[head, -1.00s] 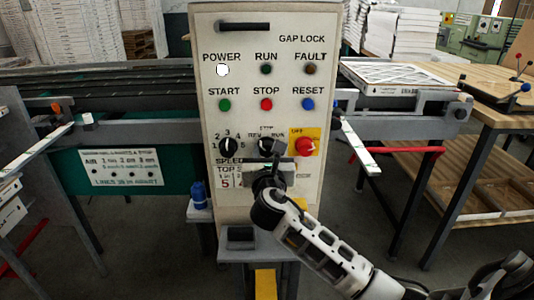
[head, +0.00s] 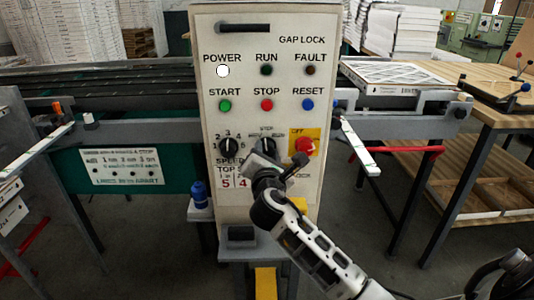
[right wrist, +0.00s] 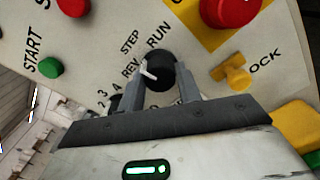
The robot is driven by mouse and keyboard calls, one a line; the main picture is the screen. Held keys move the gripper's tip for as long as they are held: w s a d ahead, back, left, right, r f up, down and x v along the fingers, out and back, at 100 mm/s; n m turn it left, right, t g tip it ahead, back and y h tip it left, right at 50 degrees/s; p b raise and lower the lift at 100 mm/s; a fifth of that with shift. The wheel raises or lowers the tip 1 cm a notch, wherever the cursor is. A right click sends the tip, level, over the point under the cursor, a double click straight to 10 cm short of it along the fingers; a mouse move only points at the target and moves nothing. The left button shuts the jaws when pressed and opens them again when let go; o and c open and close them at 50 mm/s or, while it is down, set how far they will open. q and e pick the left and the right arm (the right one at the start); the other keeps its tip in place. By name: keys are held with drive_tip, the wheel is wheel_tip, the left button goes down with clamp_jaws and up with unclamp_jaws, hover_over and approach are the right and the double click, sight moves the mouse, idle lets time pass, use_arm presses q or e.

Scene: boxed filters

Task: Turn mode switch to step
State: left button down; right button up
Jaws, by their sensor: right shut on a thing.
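The mode switch is a black round knob on the white control panel, partly hidden behind my gripper in the head view (head: 265,145). It shows closer in the right wrist view (right wrist: 161,70), with REV, STEP and RUN printed around it. Its white mark points up and left in that view, to the REV and STEP side; exactly which label it meets I cannot tell. My right gripper (right wrist: 161,88) is shut on the knob, one finger on each side. In the head view the right gripper (head: 264,155) is tilted against the panel. My left gripper is not in view.
The speed knob (head: 228,146) is left of the mode switch. A red knob on a yellow plate (head: 304,147) is close on its right, and a yellow lock knob (right wrist: 236,76) sits nearby. Start (head: 225,105), stop (head: 267,105) and reset (head: 308,104) buttons are above.

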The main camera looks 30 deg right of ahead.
drive_tip(key=shift+m, duration=0.8)
drive_tip(key=o, duration=1)
drive_tip(key=b+v, duration=0.1)
drive_tip(key=v, duration=1.5)
drive_tip(key=shift+b, duration=0.35)
